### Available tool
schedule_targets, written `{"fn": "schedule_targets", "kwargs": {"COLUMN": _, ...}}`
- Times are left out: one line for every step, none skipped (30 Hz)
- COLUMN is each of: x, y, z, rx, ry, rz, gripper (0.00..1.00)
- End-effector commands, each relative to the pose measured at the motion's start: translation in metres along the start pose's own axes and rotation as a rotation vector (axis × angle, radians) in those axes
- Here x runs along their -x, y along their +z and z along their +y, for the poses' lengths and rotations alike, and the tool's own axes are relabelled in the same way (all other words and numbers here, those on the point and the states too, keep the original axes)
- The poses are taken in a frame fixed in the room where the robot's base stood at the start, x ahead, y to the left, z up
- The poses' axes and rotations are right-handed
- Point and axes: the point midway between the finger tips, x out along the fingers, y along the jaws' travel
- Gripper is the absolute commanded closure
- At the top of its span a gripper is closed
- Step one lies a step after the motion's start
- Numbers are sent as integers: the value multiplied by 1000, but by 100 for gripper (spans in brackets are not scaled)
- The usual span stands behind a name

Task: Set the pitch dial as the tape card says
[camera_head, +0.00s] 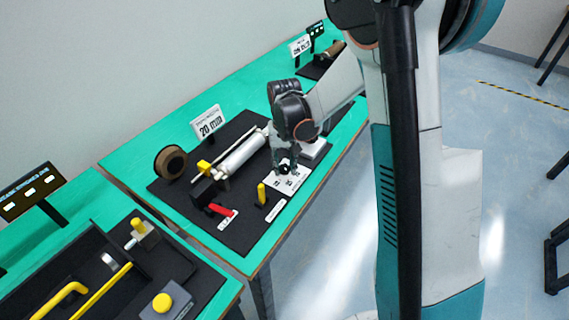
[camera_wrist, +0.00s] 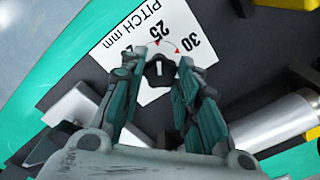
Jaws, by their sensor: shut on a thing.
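The pitch dial (camera_wrist: 160,72) is a small black knob with a white mark, on a white plate (camera_wrist: 115,55) printed "PITCH mm". The numbers 25 and 30 show there, with a red arrow arc near them. The white mark points roughly towards the 25 side; its exact setting is hard to tell. My gripper (camera_wrist: 162,62) is closed around the knob, one finger on each side. In the head view my gripper (camera_head: 285,163) reaches down over the white plate (camera_head: 293,184). The tape card (camera_head: 210,122) stands behind the black board and reads "20 mm".
The black board (camera_head: 240,236) also carries a silver roller (camera_head: 242,155), a red lever (camera_head: 220,210), a yellow-topped post (camera_head: 262,195) and a brown tape roll (camera_head: 170,163). Another station with yellow handles (camera_head: 70,290) lies at the front left. Floor is open at right.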

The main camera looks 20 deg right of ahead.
Motion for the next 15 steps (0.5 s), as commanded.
{"fn": "schedule_targets", "kwargs": {"x": 0, "y": 0, "z": 0, "rx": 44, "ry": 0, "rz": 0, "gripper": 94}}
{"fn": "schedule_targets", "kwargs": {"x": 0, "y": 0, "z": 0, "rx": 72, "ry": 0, "rz": 0, "gripper": 94}}
{"fn": "schedule_targets", "kwargs": {"x": 0, "y": 0, "z": 0, "rx": 110, "ry": 0, "rz": 0, "gripper": 94}}
{"fn": "schedule_targets", "kwargs": {"x": 0, "y": 0, "z": 0, "rx": 139, "ry": 0, "rz": 0, "gripper": 94}}
{"fn": "schedule_targets", "kwargs": {"x": 0, "y": 0, "z": 0, "rx": 167, "ry": 0, "rz": 0, "gripper": 94}}
{"fn": "schedule_targets", "kwargs": {"x": 0, "y": 0, "z": 0, "rx": 205, "ry": 0, "rz": 0, "gripper": 94}}
{"fn": "schedule_targets", "kwargs": {"x": 0, "y": 0, "z": 0, "rx": 233, "ry": 0, "rz": 0, "gripper": 94}}
{"fn": "schedule_targets", "kwargs": {"x": 0, "y": 0, "z": 0, "rx": 262, "ry": 0, "rz": 0, "gripper": 94}}
{"fn": "schedule_targets", "kwargs": {"x": 0, "y": 0, "z": 0, "rx": 300, "ry": 0, "rz": 0, "gripper": 94}}
{"fn": "schedule_targets", "kwargs": {"x": 0, "y": 0, "z": 0, "rx": 328, "ry": 0, "rz": 0, "gripper": 94}}
{"fn": "schedule_targets", "kwargs": {"x": 0, "y": 0, "z": 0, "rx": 357, "ry": 0, "rz": 0, "gripper": 94}}
{"fn": "schedule_targets", "kwargs": {"x": 0, "y": 0, "z": 0, "rx": 395, "ry": 0, "rz": 0, "gripper": 94}}
{"fn": "schedule_targets", "kwargs": {"x": 0, "y": 0, "z": 0, "rx": 423, "ry": 0, "rz": 0, "gripper": 94}}
{"fn": "schedule_targets", "kwargs": {"x": 0, "y": 0, "z": 0, "rx": 452, "ry": 0, "rz": 0, "gripper": 94}}
{"fn": "schedule_targets", "kwargs": {"x": 0, "y": 0, "z": 0, "rx": 490, "ry": 0, "rz": 0, "gripper": 94}}
